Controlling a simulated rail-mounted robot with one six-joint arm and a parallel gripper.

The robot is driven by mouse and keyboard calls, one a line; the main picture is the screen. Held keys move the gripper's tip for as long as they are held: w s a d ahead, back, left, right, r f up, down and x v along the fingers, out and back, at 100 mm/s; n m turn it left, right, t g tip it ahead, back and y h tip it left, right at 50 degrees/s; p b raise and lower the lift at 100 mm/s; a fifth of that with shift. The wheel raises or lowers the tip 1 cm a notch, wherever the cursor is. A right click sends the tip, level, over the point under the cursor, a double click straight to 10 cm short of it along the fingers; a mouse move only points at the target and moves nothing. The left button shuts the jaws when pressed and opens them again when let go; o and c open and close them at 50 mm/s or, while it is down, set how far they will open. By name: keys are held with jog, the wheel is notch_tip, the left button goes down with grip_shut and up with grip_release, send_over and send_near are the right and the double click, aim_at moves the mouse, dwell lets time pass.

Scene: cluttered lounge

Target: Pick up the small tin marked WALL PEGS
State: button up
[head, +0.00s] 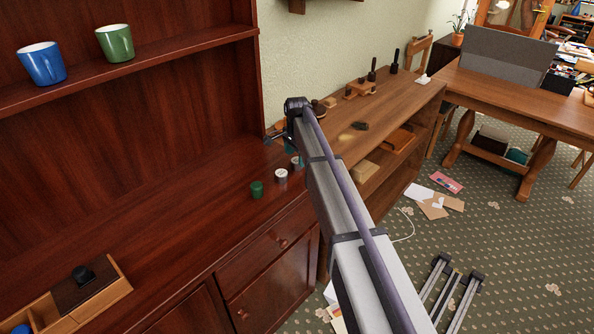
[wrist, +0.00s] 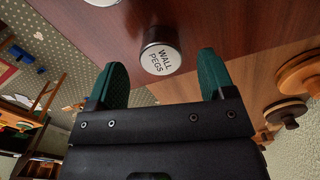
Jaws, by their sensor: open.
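In the wrist view, the small tin marked WALL PEGS (wrist: 161,59) has a pale metal lid with dark lettering and a dark side. It stands on the dark red wooden top. My gripper (wrist: 162,60) is open, with one green finger to each side of the tin in the picture. Neither finger visibly touches it. In the head view, my gripper (head: 285,143) is partly hidden behind my arm, over the right end of the cabinet top. A pale-lidded tin (head: 296,162) shows just below it; its label cannot be read there.
Another pale-lidded tin (head: 281,175) and a green tin (head: 257,190) stand close by. One pale lid (wrist: 101,2) shows at the wrist view's top edge. A lower wooden bench (head: 390,105) with wooden items adjoins on the right.

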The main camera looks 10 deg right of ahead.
aim_at(297, 160)
notch_tip(297, 160, down, 4)
jog(key=shift+r+b, duration=0.15)
jog(key=shift+b, duration=0.9)
jog(key=shift+r, duration=0.25)
jog(key=c, duration=1)
jog(key=shift+r+p, duration=0.1)
jog(key=shift+p, duration=0.25)
notch_tip(297, 160, up, 10)
jog(key=p, duration=0.9)
jog(key=shift+p, duration=0.4)
